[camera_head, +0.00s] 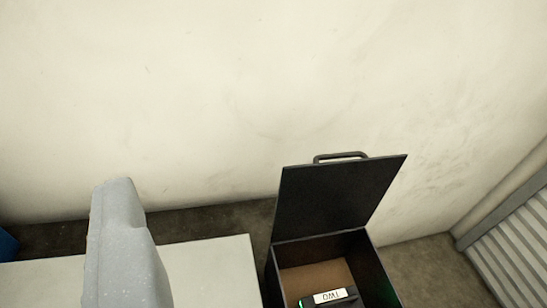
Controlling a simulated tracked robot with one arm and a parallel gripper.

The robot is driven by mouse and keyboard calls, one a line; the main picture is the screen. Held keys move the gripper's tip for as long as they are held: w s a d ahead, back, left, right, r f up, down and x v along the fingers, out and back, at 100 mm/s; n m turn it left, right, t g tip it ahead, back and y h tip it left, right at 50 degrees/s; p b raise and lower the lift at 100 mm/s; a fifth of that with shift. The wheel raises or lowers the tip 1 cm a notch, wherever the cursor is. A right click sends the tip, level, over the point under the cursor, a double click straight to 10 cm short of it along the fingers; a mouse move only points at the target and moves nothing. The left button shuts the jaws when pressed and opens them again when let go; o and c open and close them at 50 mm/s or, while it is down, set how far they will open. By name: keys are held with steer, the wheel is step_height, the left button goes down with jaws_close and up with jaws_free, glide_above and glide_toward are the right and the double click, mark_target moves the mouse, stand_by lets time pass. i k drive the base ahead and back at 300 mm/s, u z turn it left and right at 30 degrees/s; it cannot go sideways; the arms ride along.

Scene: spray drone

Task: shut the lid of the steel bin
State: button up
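The steel bin (272,290) is a dark, open-topped box at the lower right of the view. Its black lid (335,195) stands open, raised at the back of the bin and leaning a little away. A dark bar handle (341,156) is on the lid's upper edge. A pale grey, speckled, rounded part that looks like my gripper (122,245) rises at the lower left, apart from the bin and lid. Its fingertips cannot be made out, so its opening is unclear.
In the bin lies a black device (347,302) with a white label, on a brown bottom. A pale flat surface (210,265) is left of the bin. A bare wall (230,90) stands behind. Grey ribbed panelling (515,250) is at the right, a blue thing (7,245) far left.

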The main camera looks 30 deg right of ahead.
mark_target(317, 197)
steer(key=z, duration=0.7)
steer(key=k, duration=0.6)
steer(key=z, duration=0.25)
